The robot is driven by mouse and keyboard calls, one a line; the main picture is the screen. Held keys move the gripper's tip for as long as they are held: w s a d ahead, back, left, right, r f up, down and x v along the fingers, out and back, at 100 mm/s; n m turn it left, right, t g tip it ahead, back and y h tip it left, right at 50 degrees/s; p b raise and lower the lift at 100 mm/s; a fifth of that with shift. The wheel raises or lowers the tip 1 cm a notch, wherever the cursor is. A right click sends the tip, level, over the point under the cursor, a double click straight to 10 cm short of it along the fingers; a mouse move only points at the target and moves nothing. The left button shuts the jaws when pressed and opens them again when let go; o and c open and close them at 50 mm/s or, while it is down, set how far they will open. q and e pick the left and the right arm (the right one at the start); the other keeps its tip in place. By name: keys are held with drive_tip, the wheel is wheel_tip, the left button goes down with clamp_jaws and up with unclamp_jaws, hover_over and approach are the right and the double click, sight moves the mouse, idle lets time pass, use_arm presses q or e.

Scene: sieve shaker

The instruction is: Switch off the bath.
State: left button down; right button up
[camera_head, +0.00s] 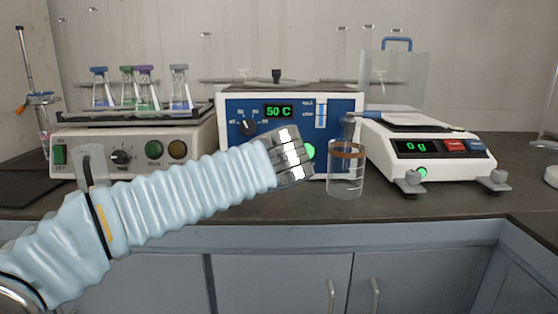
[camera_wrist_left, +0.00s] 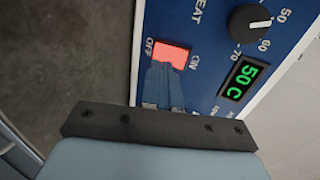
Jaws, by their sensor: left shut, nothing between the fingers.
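The bath (camera_head: 340,135) has a blue front panel and stands in the middle of the counter. Its green display (camera_head: 279,111) reads 50 C, and the display also shows in the wrist view (camera_wrist_left: 243,78). In the wrist view, a lit red-orange rocker switch (camera_wrist_left: 172,53) sits between the OFF and ON labels. My left gripper (camera_head: 291,155) is in front of the panel and hides the switch in the head view. Its fingers are shut and empty. In the wrist view the fingertips (camera_wrist_left: 165,68) overlap the switch's near edge; I cannot tell whether they touch it.
A beaker (camera_head: 346,175) stands just right of my gripper, in front of the bath. A balance (camera_head: 440,150) reading 0 g is further right. A shaker (camera_head: 130,148) with several flasks stands at the left. A dial (camera_wrist_left: 249,20) is beside the bath's display.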

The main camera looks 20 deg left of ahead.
use_arm(q)
drive_tip(key=shift+x, duration=1.4)
drive_tip(key=b, duration=0.3)
drive_tip(key=f+t+b, duration=0.1)
drive_tip(key=b, duration=0.2)
drive_tip(key=shift+w+a+f+t, duration=0.1)
drive_tip(key=shift+w+f+t, duration=0.15)
drive_tip(key=shift+f+t, duration=0.1)
drive_tip(key=shift+r+p, duration=0.6)
drive_tip(key=shift+p, duration=0.05)
